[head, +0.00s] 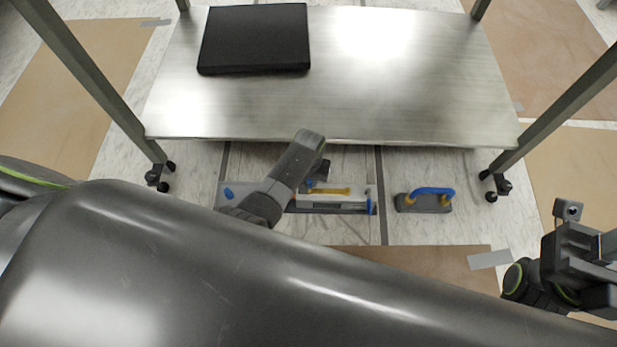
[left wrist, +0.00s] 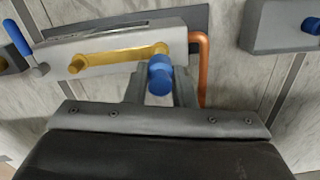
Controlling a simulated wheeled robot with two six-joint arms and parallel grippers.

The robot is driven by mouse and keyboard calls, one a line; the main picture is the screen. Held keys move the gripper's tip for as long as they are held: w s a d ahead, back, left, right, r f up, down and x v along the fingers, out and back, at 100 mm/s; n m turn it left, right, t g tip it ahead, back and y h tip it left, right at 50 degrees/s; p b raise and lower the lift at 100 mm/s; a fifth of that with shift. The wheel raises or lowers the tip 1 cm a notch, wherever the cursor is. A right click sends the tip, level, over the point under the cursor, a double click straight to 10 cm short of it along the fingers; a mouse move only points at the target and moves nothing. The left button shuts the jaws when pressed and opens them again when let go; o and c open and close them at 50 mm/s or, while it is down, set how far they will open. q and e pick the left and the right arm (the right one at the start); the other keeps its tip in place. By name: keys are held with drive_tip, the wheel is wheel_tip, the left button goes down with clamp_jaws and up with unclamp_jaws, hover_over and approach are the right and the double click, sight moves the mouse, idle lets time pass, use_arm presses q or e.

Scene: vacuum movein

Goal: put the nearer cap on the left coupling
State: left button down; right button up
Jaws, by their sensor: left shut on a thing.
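My left gripper (left wrist: 158,88) is shut on a blue cap (left wrist: 160,75), which shows between its fingers in the left wrist view. It is over a pale grey unit with a yellow bar (left wrist: 118,59); this bar also shows in the head view (head: 330,190). I cannot tell whether the held cap touches the unit, and no coupling shows clearly under it. Another blue cap (left wrist: 311,25) sits on a grey block (left wrist: 262,32); it also shows in the head view (head: 229,193). My right gripper (head: 583,255) is at the right edge, its fingertips unclear.
A steel table (head: 400,90) with a black box (head: 255,38) on it stands above the floor at the back. A grey block with a blue handle (head: 433,191) lies right of the unit. An orange pipe (left wrist: 203,65) curves beside the fingers. A blue lever (left wrist: 17,38) is at the unit's end.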

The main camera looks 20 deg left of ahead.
use_arm(q)
drive_tip(key=shift+p, duration=0.3)
idle(0.5)
drive_tip(key=shift+f, duration=0.25)
idle(0.5)
drive_tip(key=shift+f, duration=0.25)
idle(0.4)
drive_tip(key=shift+f, duration=0.35)
drive_tip(key=shift+f+b, duration=0.2)
drive_tip(key=shift+b, duration=0.15)
drive_tip(key=shift+f, duration=0.3)
drive_tip(key=shift+f, duration=0.45)
idle(3.0)
